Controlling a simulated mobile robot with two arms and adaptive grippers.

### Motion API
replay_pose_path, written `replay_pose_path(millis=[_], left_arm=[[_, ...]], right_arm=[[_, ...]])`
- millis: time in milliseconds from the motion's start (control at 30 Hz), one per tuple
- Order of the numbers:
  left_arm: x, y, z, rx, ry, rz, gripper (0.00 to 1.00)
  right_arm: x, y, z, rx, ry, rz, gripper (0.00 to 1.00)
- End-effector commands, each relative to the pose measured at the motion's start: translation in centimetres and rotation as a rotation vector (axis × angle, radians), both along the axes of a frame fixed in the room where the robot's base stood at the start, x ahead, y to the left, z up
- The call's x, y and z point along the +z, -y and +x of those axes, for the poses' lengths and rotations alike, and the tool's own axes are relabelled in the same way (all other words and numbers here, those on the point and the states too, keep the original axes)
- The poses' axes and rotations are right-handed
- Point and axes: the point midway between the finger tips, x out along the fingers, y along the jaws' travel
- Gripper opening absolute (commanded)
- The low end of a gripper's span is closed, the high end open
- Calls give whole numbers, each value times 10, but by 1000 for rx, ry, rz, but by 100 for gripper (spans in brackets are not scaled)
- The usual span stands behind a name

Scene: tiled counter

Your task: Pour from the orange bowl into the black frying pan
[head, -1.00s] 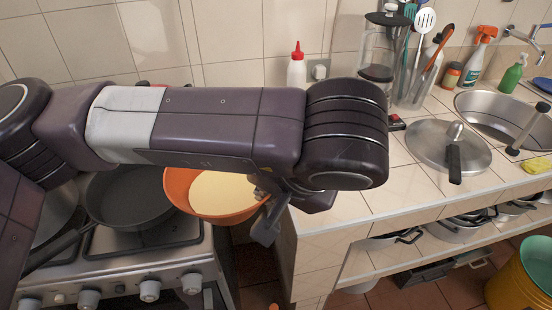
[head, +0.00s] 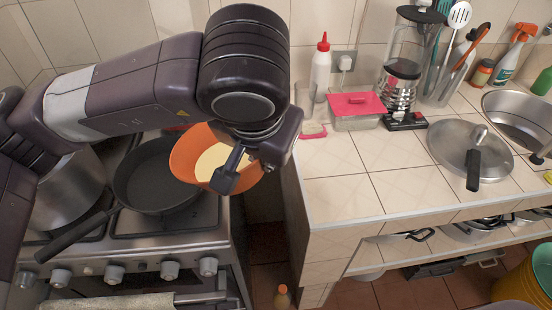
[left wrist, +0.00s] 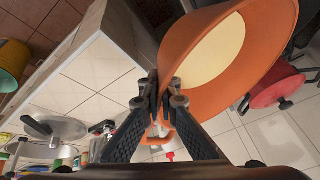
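The orange bowl (head: 186,160) holds pale yellow contents and is tilted toward the left, its left side over the right edge of the black frying pan (head: 150,178). My left gripper (head: 240,168) is at the bowl's right rim. In the left wrist view, the gripper's fingers (left wrist: 160,98) pinch the rim of the orange bowl (left wrist: 270,62), and the pale contents lie inside it. The frying pan stands on the stove with its handle toward the lower left, and its visible inside looks empty. My right gripper is not in view.
A steel pot (head: 72,190) stands left of the pan on the stove (head: 205,215). The tiled counter (head: 350,180) to the right holds a pink-lidded container (head: 357,110), a steel lid (head: 455,150) and a white bottle (head: 321,70). Its front left area is clear.

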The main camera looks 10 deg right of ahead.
Motion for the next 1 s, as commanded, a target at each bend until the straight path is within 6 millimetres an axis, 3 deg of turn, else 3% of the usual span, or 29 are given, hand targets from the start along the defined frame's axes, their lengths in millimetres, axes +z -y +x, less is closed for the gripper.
replay_pose_path(millis=[333, 1000], left_arm=[[18, -26, 13, 3, -35, -77, 0], [64, -37, 18, 1, -158, -325, 0]], right_arm=[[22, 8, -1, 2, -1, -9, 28], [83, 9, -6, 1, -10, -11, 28]])
